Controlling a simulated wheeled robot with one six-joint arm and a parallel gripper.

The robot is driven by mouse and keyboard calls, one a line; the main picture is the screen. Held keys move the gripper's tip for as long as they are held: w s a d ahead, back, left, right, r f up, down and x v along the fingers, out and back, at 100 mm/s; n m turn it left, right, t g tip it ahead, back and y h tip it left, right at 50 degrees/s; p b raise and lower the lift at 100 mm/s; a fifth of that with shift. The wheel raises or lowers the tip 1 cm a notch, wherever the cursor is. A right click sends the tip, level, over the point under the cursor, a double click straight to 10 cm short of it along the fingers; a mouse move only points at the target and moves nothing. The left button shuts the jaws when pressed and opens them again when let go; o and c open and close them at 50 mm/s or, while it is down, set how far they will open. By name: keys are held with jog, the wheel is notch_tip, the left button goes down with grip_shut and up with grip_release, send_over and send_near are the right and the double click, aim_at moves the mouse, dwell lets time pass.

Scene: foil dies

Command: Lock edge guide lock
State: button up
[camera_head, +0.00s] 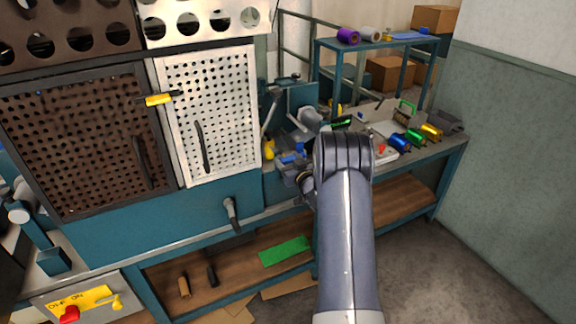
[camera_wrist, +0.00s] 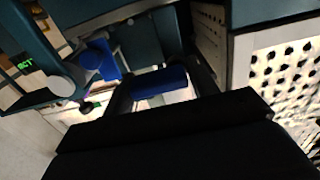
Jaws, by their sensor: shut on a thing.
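In the wrist view, my gripper (camera_wrist: 160,88) has its two dark fingers on either side of a blue cylindrical handle (camera_wrist: 160,80), which looks like the edge guide lock. The gripper is shut on this handle. A second blue block (camera_wrist: 101,60) stands to the left of it, apart from the fingers. In the head view, my arm reaches to the bench machine, and my gripper (camera_head: 304,182) is mostly hidden behind the wrist. Blue parts of the machine (camera_head: 291,159) show just above it. The handle's exact lock position cannot be told.
A white perforated panel (camera_head: 215,118) stands left of the gripper. A dark lever (camera_head: 231,212) sticks out from the bench front. Coloured foil rolls (camera_head: 400,143) lie on the bench to the right. A small green-lit display (camera_wrist: 25,65) is at the wrist view's left.

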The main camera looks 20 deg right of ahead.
jog(key=shift+d, duration=0.1)
jog(key=o, duration=0.9)
jog(key=shift+s, duration=0.15)
jog(key=shift+s+f, duration=0.1)
jog(key=shift+s, duration=0.25)
jog(key=s+b, duration=0.1)
jog(key=s, duration=0.4)
jog(key=s+b, duration=0.1)
jog(key=s, duration=0.3)
jog(key=shift+s+d+b, duration=0.2)
jog(key=shift+s+b, duration=0.1)
jog(key=shift+s, duration=0.1)
jog(key=shift+w, duration=0.1)
